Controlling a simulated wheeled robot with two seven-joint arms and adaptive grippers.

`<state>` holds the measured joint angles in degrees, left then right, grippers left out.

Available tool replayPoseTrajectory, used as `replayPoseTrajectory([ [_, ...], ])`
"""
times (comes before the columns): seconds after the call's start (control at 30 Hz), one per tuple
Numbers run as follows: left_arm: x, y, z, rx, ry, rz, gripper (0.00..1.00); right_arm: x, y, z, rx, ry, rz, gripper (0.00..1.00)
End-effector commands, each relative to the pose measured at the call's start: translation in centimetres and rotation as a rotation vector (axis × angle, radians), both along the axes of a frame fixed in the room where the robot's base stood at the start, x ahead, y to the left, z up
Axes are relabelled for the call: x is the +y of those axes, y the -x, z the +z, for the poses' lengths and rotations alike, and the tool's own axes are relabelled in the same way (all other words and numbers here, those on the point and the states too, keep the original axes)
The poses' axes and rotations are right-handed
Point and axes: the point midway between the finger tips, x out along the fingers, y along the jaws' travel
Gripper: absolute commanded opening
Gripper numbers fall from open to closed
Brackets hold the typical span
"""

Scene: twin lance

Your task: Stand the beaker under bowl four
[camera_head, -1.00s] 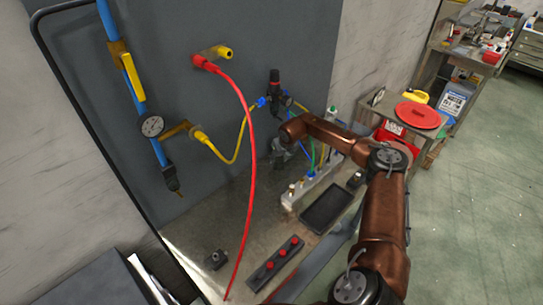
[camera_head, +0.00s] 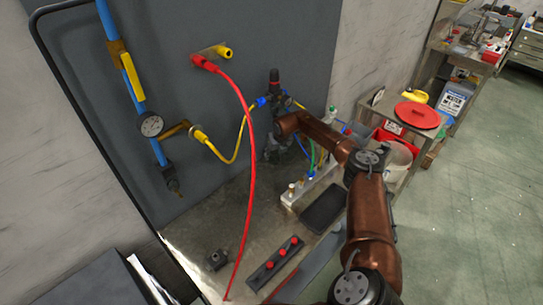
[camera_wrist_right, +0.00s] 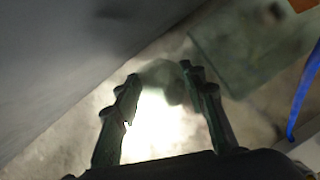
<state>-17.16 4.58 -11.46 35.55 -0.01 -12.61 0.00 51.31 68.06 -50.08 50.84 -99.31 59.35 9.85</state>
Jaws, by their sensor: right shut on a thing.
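My right gripper (camera_head: 275,152) is low against the dark panel, below the black regulator with a red knob (camera_head: 274,88). In the right wrist view its two fingers (camera_wrist_right: 162,82) are apart, with a blurred, see-through greenish shape, seemingly the beaker (camera_wrist_right: 164,76), between the tips. Its outline is too faint to tell whether it is upright or touches the bench. I cannot tell which part is bowl four; the area under the regulator is partly covered by my right wrist. My left gripper is not in view.
A red hose (camera_head: 248,140) hangs across the panel down to the bench, left of my right gripper. A manifold block (camera_head: 292,196), a black tray (camera_head: 323,207) and a strip with red knobs (camera_head: 275,264) lie on the bench. Bare bench shows left of the hose.

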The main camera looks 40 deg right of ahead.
Motion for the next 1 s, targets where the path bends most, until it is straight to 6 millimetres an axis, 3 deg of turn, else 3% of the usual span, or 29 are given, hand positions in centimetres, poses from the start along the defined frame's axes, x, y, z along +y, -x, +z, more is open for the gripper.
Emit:
replayPoseTrajectory([
  [0.13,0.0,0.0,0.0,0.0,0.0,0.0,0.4,0.0,0.0,-0.2,0.001,0.0,0.0,0.45],
  [0.4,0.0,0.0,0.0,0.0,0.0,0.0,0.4,0.0,0.1,-0.1,0.0,0.0,0.0,0.45],
  [0.57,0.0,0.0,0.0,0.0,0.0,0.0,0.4,0.0,0.4,1.1,-0.001,0.002,0.001,0.45],
  [1.0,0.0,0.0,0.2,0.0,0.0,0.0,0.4,2.1,7.4,1.2,0.003,0.003,0.002,0.45],
])
